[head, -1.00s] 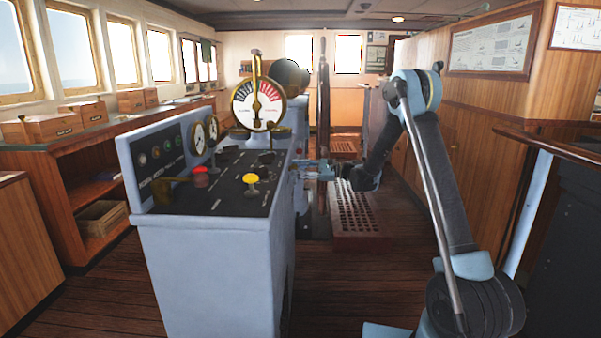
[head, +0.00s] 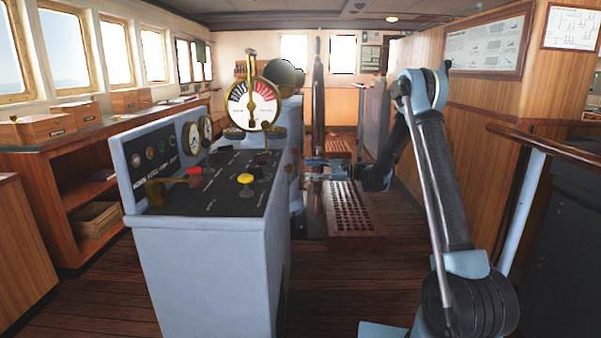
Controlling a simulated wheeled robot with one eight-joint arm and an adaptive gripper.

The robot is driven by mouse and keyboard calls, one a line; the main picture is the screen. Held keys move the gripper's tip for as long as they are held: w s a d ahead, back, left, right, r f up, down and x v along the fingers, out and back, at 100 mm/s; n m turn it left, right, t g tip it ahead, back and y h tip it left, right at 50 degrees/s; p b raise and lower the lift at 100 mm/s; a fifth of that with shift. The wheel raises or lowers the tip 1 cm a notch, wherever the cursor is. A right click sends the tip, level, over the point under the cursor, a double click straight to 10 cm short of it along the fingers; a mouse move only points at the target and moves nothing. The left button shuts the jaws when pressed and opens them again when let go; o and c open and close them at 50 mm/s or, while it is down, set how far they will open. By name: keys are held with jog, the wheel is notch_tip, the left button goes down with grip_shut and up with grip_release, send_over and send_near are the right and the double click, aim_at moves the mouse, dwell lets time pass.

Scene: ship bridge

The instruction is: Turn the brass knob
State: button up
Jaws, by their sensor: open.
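My gripper (head: 312,168) is open and small in view. It points left toward the right side of the grey control console (head: 205,270), with a narrow gap in the picture. Small knob-like fittings (head: 292,163) show on the console's right edge, just left of my gripper; their colour and detail are too small to be sure of. A brass-coloured fitting (head: 155,192) sits at the console's left front, far from my gripper. I cannot tell which one is the brass knob. The fingertips are blurred against the background.
A round brass telegraph dial (head: 252,104) stands on the console, with a yellow knob (head: 245,179) and a red knob (head: 195,181) on its top. A reddish grating (head: 350,210) lies on the floor behind my arm. A wooden counter (head: 75,180) runs along the left.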

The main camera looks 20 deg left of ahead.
jog(key=v, duration=0.4)
jog(key=shift+w+d, duration=0.1)
jog(key=shift+d, duration=0.25)
jog(key=s+d+r+n+t+h, duration=0.2)
jog(key=s+d+r+h, duration=0.25)
jog(key=s+d, duration=0.4)
jog(key=s+d+f+n+t+h, duration=0.1)
jog(key=s+d+h, duration=0.3)
jog(key=s+d, duration=0.6)
jog(key=s+d+f+n+t+h, duration=0.2)
jog(key=s+d+f+n+h, duration=0.1)
jog(key=s+d, duration=0.8)
jog(key=s+h, duration=0.1)
jog(key=s, duration=0.2)
jog(key=shift+s+f+h, duration=0.2)
jog(key=shift+s+h, duration=0.15)
jog(key=shift+s, duration=0.05)
jog(key=s+d+f+n+h, duration=0.1)
jog(key=s+d+f, duration=0.1)
jog(key=s+d, duration=0.1)
jog(key=s+d+f+h, duration=0.2)
jog(key=s+d+f, duration=0.1)
jog(key=s+d, duration=0.1)
jog(key=s+d+f+n+t+h, duration=0.1)
jog(key=s+d+f, duration=0.2)
jog(key=s+d, duration=0.1)
jog(key=shift+s+d+n+h, duration=0.15)
jog(key=shift+d+n+h, duration=0.15)
jog(key=shift+d, duration=0.3)
jog(key=c, duration=0.5)
